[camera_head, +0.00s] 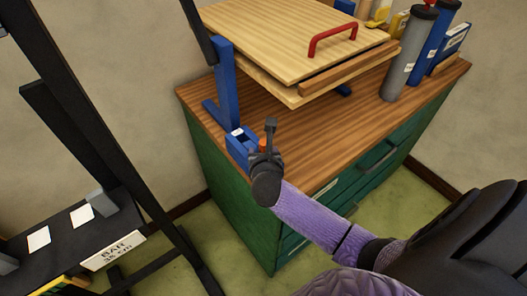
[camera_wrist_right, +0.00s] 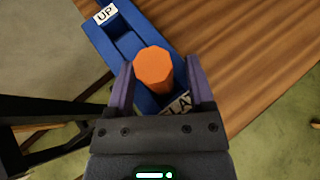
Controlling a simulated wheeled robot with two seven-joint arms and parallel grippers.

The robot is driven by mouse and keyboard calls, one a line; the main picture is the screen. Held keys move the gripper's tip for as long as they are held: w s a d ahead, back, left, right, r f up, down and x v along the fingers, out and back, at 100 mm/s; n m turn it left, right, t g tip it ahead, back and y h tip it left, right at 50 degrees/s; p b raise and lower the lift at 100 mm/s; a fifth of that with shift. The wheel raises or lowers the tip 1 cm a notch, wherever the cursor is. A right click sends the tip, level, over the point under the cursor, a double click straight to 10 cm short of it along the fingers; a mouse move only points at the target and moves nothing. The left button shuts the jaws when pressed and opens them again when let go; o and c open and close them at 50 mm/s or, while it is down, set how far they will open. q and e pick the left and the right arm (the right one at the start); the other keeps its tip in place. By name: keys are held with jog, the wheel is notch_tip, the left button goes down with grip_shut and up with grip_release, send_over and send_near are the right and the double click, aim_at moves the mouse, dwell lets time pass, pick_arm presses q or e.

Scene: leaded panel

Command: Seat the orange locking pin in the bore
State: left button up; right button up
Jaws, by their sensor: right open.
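The orange locking pin (camera_wrist_right: 154,70) stands end-on to the right wrist camera, at a blue holder (camera_wrist_right: 104,48) with labels reading "UP" and, partly covered, "FLA…". In the head view, the pin (camera_head: 263,144) shows as a small orange patch beside the holder (camera_head: 238,143) at the bench's near left corner. My right gripper (camera_head: 266,158) is there too. In the right wrist view its purple fingers (camera_wrist_right: 159,78) are open, one on each side of the pin. I cannot tell whether they touch it. I cannot make out the bore. My left gripper is not in view.
A blue upright (camera_head: 227,85) rises behind the holder, beside wooden panels (camera_head: 285,35) with a red handle (camera_head: 333,38). Grey and blue cylinders (camera_head: 408,55) stand on the bench's right. A black rack (camera_head: 60,215) stands left. The bench's front top (camera_head: 330,140) is clear.

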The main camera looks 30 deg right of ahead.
jog(key=shift+r, duration=0.1)
jog(key=p+v, duration=0.4)
jog(key=v, duration=0.8)
jog(key=s+f+m+g+y, duration=0.25)
jog(key=s+f+m, duration=0.25)
jog(key=f, duration=0.5)
jog(key=s+f+m+g+y, duration=0.1)
jog(key=s+f+m+g, duration=0.3)
jog(key=f, duration=0.6)
jog(key=s+f+m+g+y, duration=0.1)
jog(key=s+f+m, duration=0.4)
jog(key=s+m, duration=0.4)
jog(key=s+a+f+m+g+y, duration=0.1)
jog(key=s+f+m+g, duration=0.1)
jog(key=s+f+m, duration=0.3)
jog(key=s+m, duration=0.4)
jog(key=s, duration=0.1)
jog(key=shift+s+a+m, duration=0.25)
jog(key=shift+s+m, duration=0.05)
jog(key=shift+s, duration=0.1)
